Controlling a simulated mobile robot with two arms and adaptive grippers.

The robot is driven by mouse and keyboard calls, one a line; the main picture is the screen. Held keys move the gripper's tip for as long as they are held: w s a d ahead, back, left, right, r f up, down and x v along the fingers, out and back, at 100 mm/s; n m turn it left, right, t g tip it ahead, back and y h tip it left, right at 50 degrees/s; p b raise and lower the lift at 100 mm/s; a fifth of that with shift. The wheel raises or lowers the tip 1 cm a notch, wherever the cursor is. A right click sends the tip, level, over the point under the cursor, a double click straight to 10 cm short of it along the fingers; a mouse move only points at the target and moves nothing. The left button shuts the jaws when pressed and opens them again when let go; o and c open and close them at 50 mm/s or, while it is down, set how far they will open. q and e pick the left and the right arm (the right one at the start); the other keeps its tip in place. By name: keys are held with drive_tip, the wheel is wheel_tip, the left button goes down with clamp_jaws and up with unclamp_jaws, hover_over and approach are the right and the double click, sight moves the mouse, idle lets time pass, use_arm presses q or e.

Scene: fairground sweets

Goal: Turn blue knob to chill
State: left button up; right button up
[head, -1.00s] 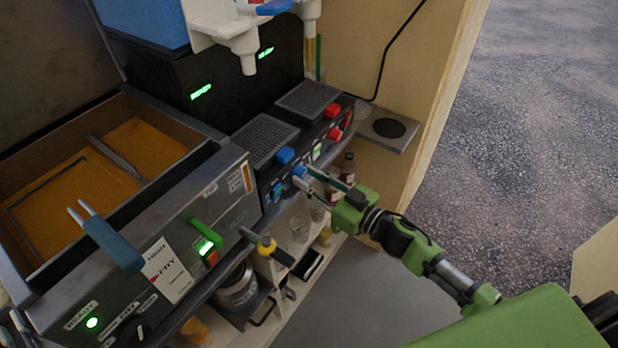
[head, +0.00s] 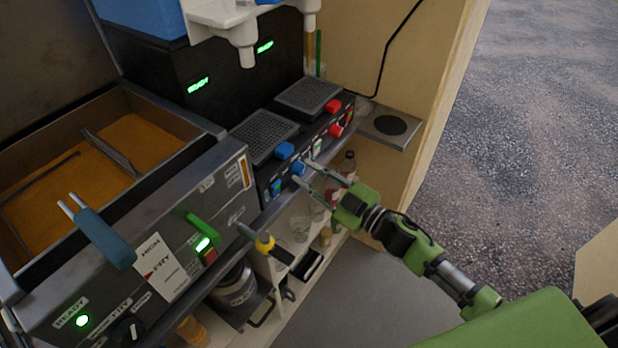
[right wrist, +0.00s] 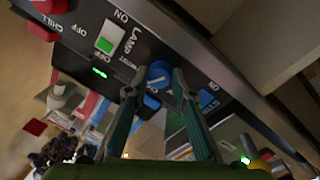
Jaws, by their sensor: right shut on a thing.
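The blue knob (head: 299,168) sits on the dark front panel of the drinks machine, below a blue tap piece (head: 284,151). My right gripper (head: 302,170) has its two fingers on either side of this knob and is shut on it. In the right wrist view the blue knob (right wrist: 158,71) shows between the fingertips (right wrist: 157,80). The fingers hide part of the panel, and I cannot read the knob's pointer or the label by it. My left gripper is not in view.
A red knob (head: 336,130) and a lamp switch (right wrist: 106,42) share the panel. The fryer (head: 150,262), with a blue-handled basket (head: 105,238), stands at left. Shelves with glasses and bottles (head: 347,165) lie below. Open floor (head: 350,300) is in front.

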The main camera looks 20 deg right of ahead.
drive_tip(key=n+b, duration=0.1)
drive_tip(key=n, duration=0.2)
drive_tip(key=shift+f+n+y+b, duration=0.15)
drive_tip(key=shift+n+y+b, duration=0.15)
drive_tip(key=shift+n, duration=0.1)
drive_tip(key=shift+n+y+b, duration=0.3)
drive_tip(key=shift+n+b, duration=0.25)
drive_tip(key=shift+n, duration=1.05)
drive_tip(key=o, duration=1.1)
